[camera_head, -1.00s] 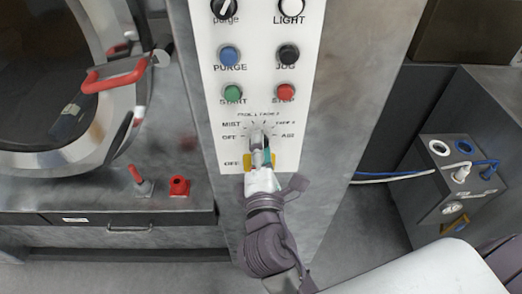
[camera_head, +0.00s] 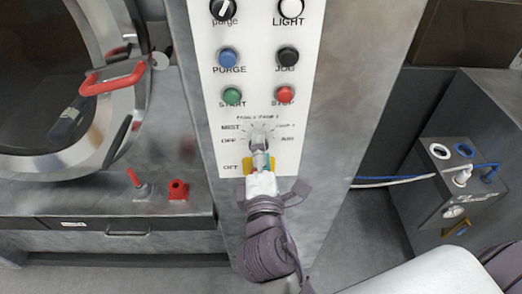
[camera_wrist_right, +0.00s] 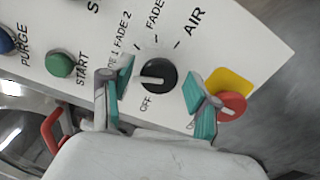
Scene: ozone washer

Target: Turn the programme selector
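The programme selector is a round black knob (camera_wrist_right: 158,77) with a white line, seen in the right wrist view. The line points left in that view, towards one finger and above the OFF label; labels by that finger are partly hidden. My right gripper (camera_wrist_right: 160,82) is open, with one teal-padded finger on each side of the knob. Gaps show between pads and knob. In the head view the right gripper (camera_head: 261,158) is at the lower panel and partly covers the selector. My left gripper is not in view.
A red button (camera_wrist_right: 232,106) on a yellow plate (camera_wrist_right: 228,83) is close beside one finger. Green START (camera_head: 232,96) and red STOP (camera_head: 285,95) buttons are above the selector on the white panel (camera_head: 215,130). A round door with a red handle (camera_head: 112,78) stands left.

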